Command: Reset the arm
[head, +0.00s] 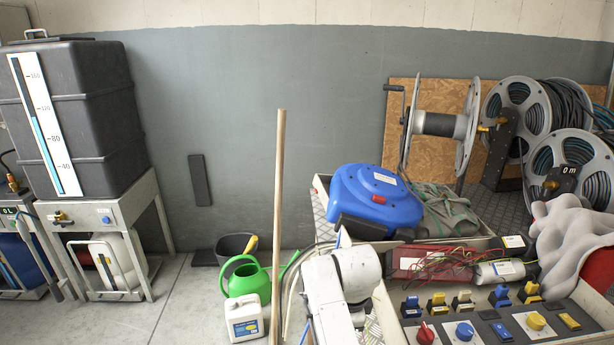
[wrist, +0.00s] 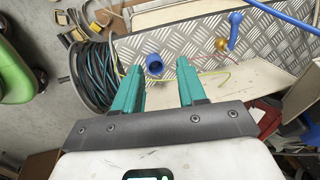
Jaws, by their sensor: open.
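My gripper (wrist: 160,82) shows in the wrist view with its two teal fingers apart. Nothing is held between them. A small blue cylindrical piece (wrist: 154,65) appears just past the fingertips, against the ribbed metal plate (wrist: 190,42). I cannot tell how far it is from the fingers. In the head view my white arm is at the lower middle, in front of the bench, and the fingers cannot be made out there.
A blue hose reel case (head: 365,200), a red box with loose wires (head: 420,262) and a switch panel (head: 490,325) crowd the bench. Hose reels (head: 520,100) stand behind. A wooden pole (head: 279,190) rises left of my arm, beside a green watering can (head: 248,280).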

